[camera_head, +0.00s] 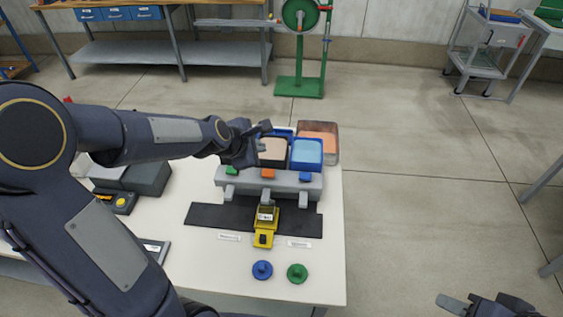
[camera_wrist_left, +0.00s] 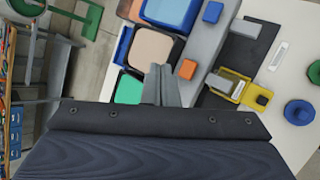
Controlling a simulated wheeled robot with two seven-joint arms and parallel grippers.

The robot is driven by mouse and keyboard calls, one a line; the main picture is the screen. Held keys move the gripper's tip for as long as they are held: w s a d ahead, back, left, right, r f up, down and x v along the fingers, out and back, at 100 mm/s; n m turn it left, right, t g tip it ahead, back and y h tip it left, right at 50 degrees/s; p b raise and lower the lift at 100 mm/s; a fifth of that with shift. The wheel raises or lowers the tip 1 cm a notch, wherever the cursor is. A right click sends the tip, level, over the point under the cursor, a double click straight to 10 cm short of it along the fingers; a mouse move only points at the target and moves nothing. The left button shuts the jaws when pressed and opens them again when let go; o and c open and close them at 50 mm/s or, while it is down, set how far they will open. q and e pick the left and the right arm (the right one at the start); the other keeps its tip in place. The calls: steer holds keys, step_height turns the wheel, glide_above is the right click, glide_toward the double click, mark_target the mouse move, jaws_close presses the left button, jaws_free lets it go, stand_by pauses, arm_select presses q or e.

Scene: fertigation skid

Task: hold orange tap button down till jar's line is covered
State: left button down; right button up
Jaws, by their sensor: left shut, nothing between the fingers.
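The orange tap button (camera_head: 267,173) sits in the middle of the grey tap bar (camera_head: 248,183), between a green button (camera_head: 231,170) and a blue button (camera_head: 305,176). The orange button also shows in the left wrist view (camera_wrist_left: 187,69). My left gripper (camera_wrist_left: 163,75) is shut and empty, over the tanks beside the orange button; it appears apart from it. A small jar (camera_head: 266,212) stands in a yellow holder (camera_head: 264,238) in front of the middle tap; its line and fill level are too small to make out. My right gripper (camera_head: 478,303) is at the lower right, partly cut off.
Tanks with peach (camera_head: 272,150) and blue (camera_head: 306,151) contents stand behind the bar. A black mat (camera_head: 205,214) lies under the taps. Blue (camera_head: 262,270) and green (camera_head: 297,273) round knobbed pieces lie at the table's front. A grey device (camera_head: 147,178) stands left.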

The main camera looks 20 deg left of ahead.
arm_select(q)
steer(key=w+n, duration=0.2)
steer(key=shift+w+d+f, duration=0.1)
steer(key=shift+w+f, duration=0.25)
steer(key=b, duration=0.8)
glide_toward(270, 169)
steer(key=x, duration=0.5)
steer(key=shift+w+d+r, duration=0.15)
steer(key=shift+w+r, duration=0.2)
steer(key=shift+w, duration=0.15)
stand_by(0.8)
steer(key=shift+f+b, duration=0.4)
steer(key=shift+b, duration=0.1)
steer(key=shift+f+b, duration=0.55)
stand_by(3.4)
